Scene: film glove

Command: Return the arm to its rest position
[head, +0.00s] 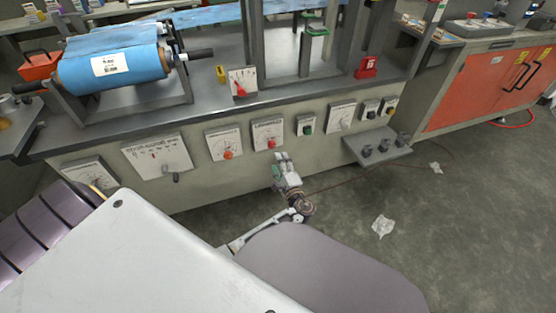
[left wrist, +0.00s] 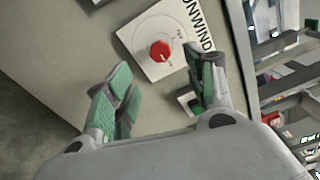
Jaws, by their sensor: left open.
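My left gripper (head: 284,165) stands in front of the machine's control panel in the head view, below the dials. In the left wrist view its two green-padded fingers (left wrist: 160,95) are spread apart with nothing between them. Beyond the fingertips is a white plate with a red knob (left wrist: 160,51), with the lettering "UNWIND" beside it. The fingers are apart from the red knob as far as I can tell. My right gripper is in neither view.
The grey machine front (head: 235,178) carries several dial plates. A small shelf with dark knobs (head: 378,147) juts out at right. A blue film roll (head: 115,68) lies on top. An orange cabinet (head: 490,88) stands at right.

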